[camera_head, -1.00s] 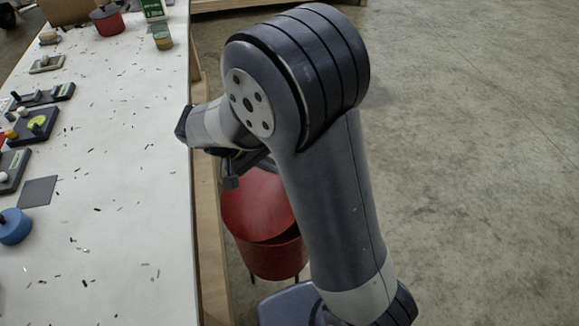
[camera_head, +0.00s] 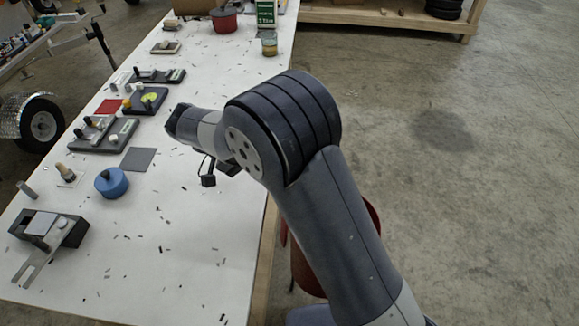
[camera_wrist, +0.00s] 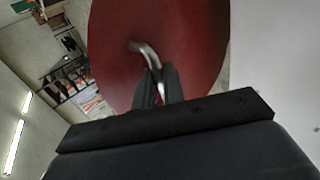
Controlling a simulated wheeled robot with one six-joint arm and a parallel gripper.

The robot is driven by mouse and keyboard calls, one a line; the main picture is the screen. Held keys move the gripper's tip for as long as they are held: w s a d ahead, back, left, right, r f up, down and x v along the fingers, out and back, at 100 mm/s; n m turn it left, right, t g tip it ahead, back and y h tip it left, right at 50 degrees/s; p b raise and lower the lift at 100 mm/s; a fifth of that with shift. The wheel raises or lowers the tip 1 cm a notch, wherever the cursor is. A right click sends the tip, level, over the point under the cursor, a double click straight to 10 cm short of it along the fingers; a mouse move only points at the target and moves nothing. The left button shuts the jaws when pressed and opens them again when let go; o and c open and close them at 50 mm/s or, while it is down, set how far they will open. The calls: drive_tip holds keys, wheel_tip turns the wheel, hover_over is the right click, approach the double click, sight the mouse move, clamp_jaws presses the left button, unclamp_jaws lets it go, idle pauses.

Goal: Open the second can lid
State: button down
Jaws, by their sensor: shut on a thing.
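The red can (camera_head: 305,268) stands on the floor beside the table's right edge in the head view, mostly hidden behind my arm. Another red edge (camera_head: 373,213) shows on the other side of my arm; I cannot tell whether it is lid or can. In the wrist view, the round dark red lid (camera_wrist: 112,55) fills the middle, with a bent silver handle (camera_wrist: 147,52). My gripper (camera_wrist: 158,80) is shut on this handle. The fingers are hidden in the head view. The lid's tilt and its contact with the can cannot be made out.
The white table (camera_head: 190,215) runs along the left, strewn with small dark bits. It holds a blue round object (camera_head: 112,183), a black fixture with a metal fork (camera_head: 50,232) and several small boards. A red pot (camera_head: 225,20) stands at the back. Concrete floor is free at right.

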drive_tip(key=shift+s+a+f+h+p, duration=0.1)
drive_tip(key=shift+a+f+h, duration=0.2)
drive_tip(key=shift+a, duration=0.25)
drive_tip(key=shift+w+a+f+h+p, duration=0.15)
drive_tip(key=shift+a+f+h, duration=0.15)
drive_tip(key=shift+a, duration=0.2)
drive_tip(key=shift+s+a+f+h+p, duration=0.1)
drive_tip(key=shift+s+a+f+h, duration=0.1)
drive_tip(key=shift+a+f, duration=0.25)
drive_tip(key=shift+r, duration=0.1)
drive_tip(key=c, duration=1.7)
unclamp_jaws()
drive_tip(key=shift+w, duration=0.25)
drive_tip(key=shift+o, duration=1.1)
drive_tip(key=shift+r, duration=0.15)
drive_tip(key=shift+a, duration=0.1)
drive_tip(key=shift+a+r, duration=0.1)
drive_tip(key=shift+r, duration=0.05)
drive_tip(key=p+v, duration=0.6)
drive_tip(key=v, duration=0.1)
